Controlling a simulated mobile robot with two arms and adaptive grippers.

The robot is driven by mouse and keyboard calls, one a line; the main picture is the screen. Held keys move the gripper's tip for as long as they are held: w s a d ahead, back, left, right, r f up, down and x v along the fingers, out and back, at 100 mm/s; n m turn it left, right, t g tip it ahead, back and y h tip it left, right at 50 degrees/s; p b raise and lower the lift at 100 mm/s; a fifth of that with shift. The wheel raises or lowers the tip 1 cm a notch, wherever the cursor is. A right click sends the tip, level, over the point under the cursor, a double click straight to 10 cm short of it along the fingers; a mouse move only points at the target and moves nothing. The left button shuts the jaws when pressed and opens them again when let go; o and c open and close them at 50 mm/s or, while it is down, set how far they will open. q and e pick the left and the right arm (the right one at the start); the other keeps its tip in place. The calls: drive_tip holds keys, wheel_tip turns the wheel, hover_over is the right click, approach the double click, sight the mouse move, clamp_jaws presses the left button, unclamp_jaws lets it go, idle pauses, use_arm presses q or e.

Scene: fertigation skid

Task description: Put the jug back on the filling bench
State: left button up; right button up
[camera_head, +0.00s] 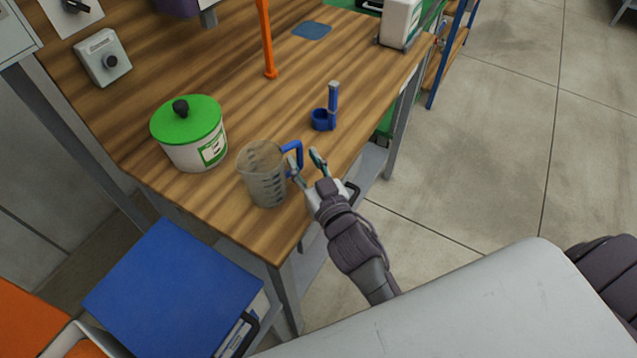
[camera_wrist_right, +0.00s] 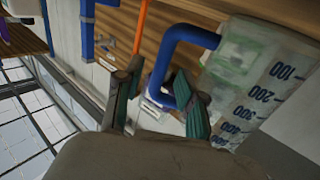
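The clear measuring jug (camera_head: 263,178) with a blue handle (camera_head: 296,150) appears to stand upright on the wooden filling bench (camera_head: 235,215), near its front edge. My right gripper (camera_head: 307,164) is just right of the jug, at the handle side. Its two fingers are apart. In the right wrist view, the blue handle (camera_wrist_right: 172,50) reaches down between the open fingers (camera_wrist_right: 158,100), close to the right-hand finger; I cannot tell whether they touch. The jug (camera_wrist_right: 262,80) shows its blue scale there. My left gripper is not in view.
A white tub with a green lid (camera_head: 190,135) stands left of the jug. A blue holder with an upright post (camera_head: 325,112) is behind it, and an orange post (camera_head: 266,40) farther back. A blue-topped box (camera_head: 175,290) is at front left. Bench between tub and orange post is clear.

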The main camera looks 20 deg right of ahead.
drive_tip(key=s+b, duration=0.1)
drive_tip(key=s, duration=0.8)
drive_tip(key=shift+s+d+b, duration=0.2)
drive_tip(key=shift+d+b, duration=0.1)
